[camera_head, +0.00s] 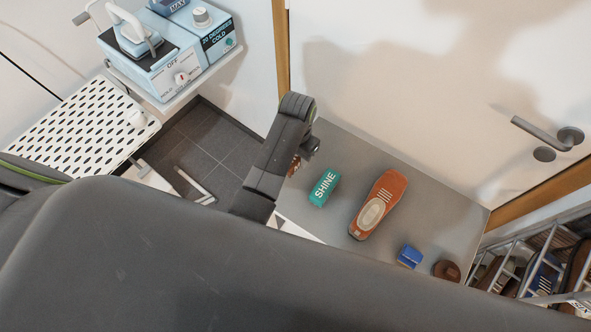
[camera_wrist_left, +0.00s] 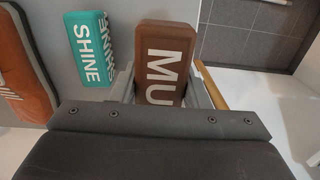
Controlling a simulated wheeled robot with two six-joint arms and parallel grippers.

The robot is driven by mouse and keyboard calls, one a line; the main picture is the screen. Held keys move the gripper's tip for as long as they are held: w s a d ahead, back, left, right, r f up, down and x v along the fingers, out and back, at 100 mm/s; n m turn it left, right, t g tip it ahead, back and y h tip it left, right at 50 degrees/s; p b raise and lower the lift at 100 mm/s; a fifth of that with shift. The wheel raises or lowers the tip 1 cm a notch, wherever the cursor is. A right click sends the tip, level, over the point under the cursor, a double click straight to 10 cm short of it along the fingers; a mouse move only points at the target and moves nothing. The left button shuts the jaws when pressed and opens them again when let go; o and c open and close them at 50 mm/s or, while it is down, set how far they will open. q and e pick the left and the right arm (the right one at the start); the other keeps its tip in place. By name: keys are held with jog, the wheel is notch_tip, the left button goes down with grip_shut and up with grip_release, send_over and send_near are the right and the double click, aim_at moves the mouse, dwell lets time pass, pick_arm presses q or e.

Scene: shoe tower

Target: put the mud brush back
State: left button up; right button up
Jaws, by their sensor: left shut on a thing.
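The brown mud brush with white letters "MU" showing (camera_wrist_left: 165,55) is between the fingers of my left gripper (camera_wrist_left: 166,72), which is shut on it. In the head view only a small reddish-brown part of the brush (camera_head: 294,166) shows; my arm hides the rest. There my left gripper is at the left end of the grey table (camera_head: 455,218), left of the teal SHINE brush (camera_head: 324,187). The SHINE brush also shows beside the mud brush in the left wrist view (camera_wrist_left: 88,50), apart from it. I cannot tell how high the mud brush is. My right gripper is out of view.
An orange-brown shoe (camera_head: 390,190), a blue item (camera_head: 410,256) and a round brown item (camera_head: 447,271) are on the table. A shoe rack (camera_head: 500,268) stands at right. A white perforated board (camera_head: 85,125) and a shelf of pale-blue appliances (camera_head: 165,65) are at left.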

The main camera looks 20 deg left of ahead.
pick_arm(q)
send_over(295, 175)
notch_tip(295, 175, down, 4)
jog(key=shift+f, duration=0.1)
jog(key=shift+w+f, duration=0.1)
jog(key=shift+f, duration=1.85)
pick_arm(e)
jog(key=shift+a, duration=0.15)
pick_arm(q)
jog(key=shift+f, duration=0.15)
jog(key=o, duration=1)
notch_tip(295, 175, up, 12)
jog(key=shift+w+d+r, duration=0.1)
jog(key=shift+r, duration=0.1)
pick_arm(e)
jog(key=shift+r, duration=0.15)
